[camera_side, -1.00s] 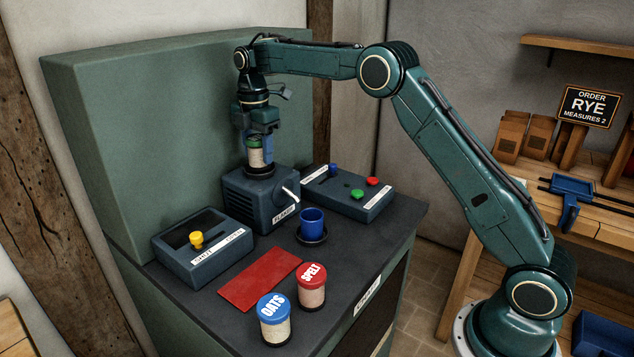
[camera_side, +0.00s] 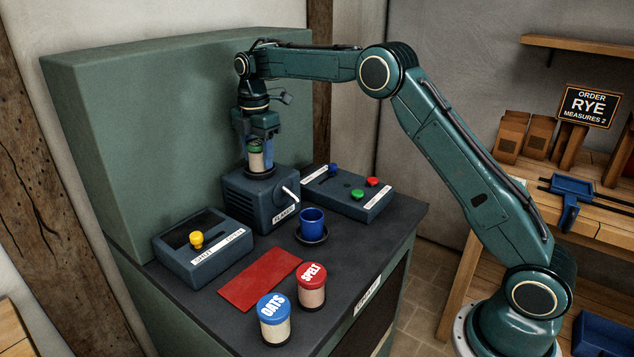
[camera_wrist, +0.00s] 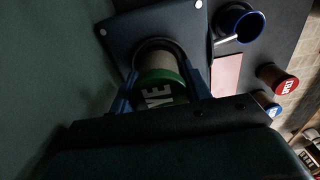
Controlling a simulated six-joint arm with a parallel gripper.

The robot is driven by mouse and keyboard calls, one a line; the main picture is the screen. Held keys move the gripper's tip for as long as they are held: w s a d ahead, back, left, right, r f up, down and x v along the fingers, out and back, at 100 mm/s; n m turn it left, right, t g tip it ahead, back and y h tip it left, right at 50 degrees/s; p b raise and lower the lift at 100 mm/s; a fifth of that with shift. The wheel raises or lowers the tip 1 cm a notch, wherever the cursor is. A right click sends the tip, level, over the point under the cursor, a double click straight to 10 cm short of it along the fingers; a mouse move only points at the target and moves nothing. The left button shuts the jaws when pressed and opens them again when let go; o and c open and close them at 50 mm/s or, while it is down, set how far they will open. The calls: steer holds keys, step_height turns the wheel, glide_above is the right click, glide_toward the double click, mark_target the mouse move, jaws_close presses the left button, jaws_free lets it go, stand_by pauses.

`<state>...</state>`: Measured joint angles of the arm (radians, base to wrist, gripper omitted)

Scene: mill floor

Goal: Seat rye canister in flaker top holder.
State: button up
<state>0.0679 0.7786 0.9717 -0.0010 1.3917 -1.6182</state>
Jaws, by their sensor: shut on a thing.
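The rye canister (camera_side: 255,159), pale with a green lid, stands upright at the dark round holder (camera_side: 261,173) on top of the blue-grey flaker (camera_side: 264,201). My gripper (camera_side: 256,150) points down with its blue fingers shut on the canister. In the wrist view the green lid (camera_wrist: 160,92) with part of the word RYE lies between the fingers. The canister's lower end is at the dark holder ring (camera_wrist: 160,46); whether it is fully down inside cannot be told.
A blue cup (camera_side: 312,219) stands on a saucer in front of the flaker. A lever box (camera_side: 204,246) with a yellow knob is at left, a button panel (camera_side: 349,193) at right. OATS (camera_side: 274,320) and SPELT (camera_side: 311,287) canisters stand near the red mat (camera_side: 259,280).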

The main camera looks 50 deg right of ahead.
mark_target(257, 142)
steer(key=o, duration=0.8)
steer(key=shift+o, duration=0.2)
steer(key=shift+r, duration=5.45)
